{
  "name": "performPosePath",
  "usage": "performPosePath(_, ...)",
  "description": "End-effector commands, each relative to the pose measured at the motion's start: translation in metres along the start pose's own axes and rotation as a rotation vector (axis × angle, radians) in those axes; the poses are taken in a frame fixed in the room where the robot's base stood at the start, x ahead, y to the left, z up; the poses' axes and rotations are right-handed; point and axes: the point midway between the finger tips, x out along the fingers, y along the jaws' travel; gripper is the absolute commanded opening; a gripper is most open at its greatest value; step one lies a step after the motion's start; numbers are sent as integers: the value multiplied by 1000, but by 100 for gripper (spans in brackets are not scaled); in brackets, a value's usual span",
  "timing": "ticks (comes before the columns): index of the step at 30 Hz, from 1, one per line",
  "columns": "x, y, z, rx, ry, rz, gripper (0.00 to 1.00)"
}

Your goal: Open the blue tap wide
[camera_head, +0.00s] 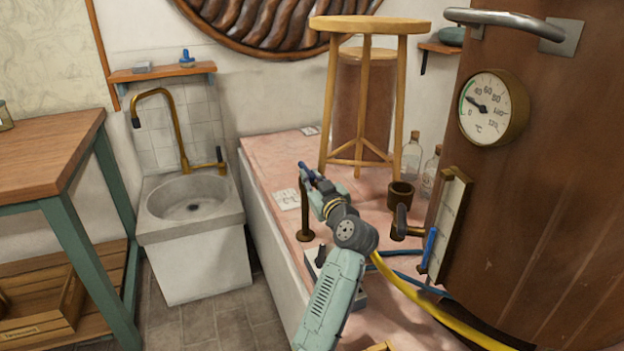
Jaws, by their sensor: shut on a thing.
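A dark bronze standpipe (304,212) rises from a round foot on the pink-topped ledge. At its top is a small blue part, the blue tap (303,168), partly hidden by my gripper. My gripper (309,173) is at the top of the standpipe and is shut on the blue tap. My arm reaches in from the lower middle of the picture. How far the tap is turned is too small to tell.
A wooden stool (368,95) stands behind my gripper. A stone sink (190,235) is left. Hoses cross the ledge (262,165).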

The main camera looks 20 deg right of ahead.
Motion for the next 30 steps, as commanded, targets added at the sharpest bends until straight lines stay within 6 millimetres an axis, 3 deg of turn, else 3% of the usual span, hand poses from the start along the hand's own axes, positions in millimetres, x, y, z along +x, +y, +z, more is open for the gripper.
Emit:
performPosePath(4,0,0,0,0,-1,-1,0)
performPosePath(17,0,-2,0,-1,-7,16,0)
performPosePath(30,2,-18,-5,-5,-54,263,0)
